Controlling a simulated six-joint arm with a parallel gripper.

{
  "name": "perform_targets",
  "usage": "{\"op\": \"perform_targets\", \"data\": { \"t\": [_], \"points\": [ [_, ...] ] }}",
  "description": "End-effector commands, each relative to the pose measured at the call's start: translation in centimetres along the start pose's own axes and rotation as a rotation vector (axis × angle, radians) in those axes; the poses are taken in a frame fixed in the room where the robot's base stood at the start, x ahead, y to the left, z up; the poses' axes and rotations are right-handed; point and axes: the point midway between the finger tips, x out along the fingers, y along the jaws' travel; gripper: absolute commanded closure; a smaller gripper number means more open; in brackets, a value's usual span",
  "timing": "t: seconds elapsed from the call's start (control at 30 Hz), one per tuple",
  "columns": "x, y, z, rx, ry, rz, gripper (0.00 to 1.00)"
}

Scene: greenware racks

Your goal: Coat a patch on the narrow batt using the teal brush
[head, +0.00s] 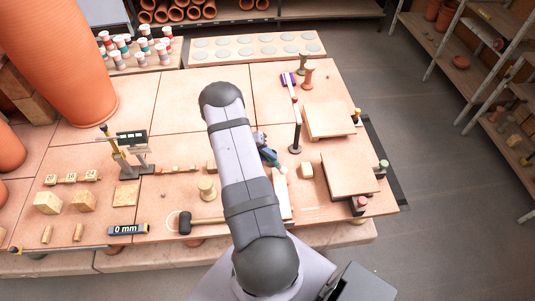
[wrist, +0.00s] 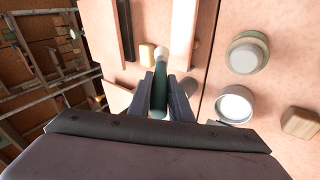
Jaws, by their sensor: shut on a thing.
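The teal brush (wrist: 159,90) stands between the two fingers of my gripper (wrist: 168,98) in the wrist view, its pale tip pointing away from the wrist. My gripper is shut on its teal handle. In the head view the teal brush (head: 270,156) is a small patch beside my arm, and the fingers are largely hidden. A pale narrow slab (wrist: 184,30), which looks like the narrow batt, lies just ahead and right of the brush tip in the wrist view. In the head view this narrow batt (head: 284,208) is partly hidden behind my arm. I cannot tell whether the tip touches anything.
A small cream block (wrist: 146,54) is close to the brush tip. Two wider boards (head: 330,119) (head: 350,172) lie to the right in the head view. A dark post (head: 296,130) stands behind the brush.

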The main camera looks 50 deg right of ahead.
Motion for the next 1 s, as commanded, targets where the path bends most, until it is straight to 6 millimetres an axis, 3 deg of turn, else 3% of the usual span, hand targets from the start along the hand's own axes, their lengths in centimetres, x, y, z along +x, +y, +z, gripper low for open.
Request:
{"op": "perform_targets", "data": {
  "t": [0.33, 1.0],
  "points": [
    [3.0, -2.1, 0.7, -0.001, 0.0, 0.001, 1.0],
    [2.8, -1.4, 6.9, -0.002, -0.001, 0.0, 1.0]
  ]
}}
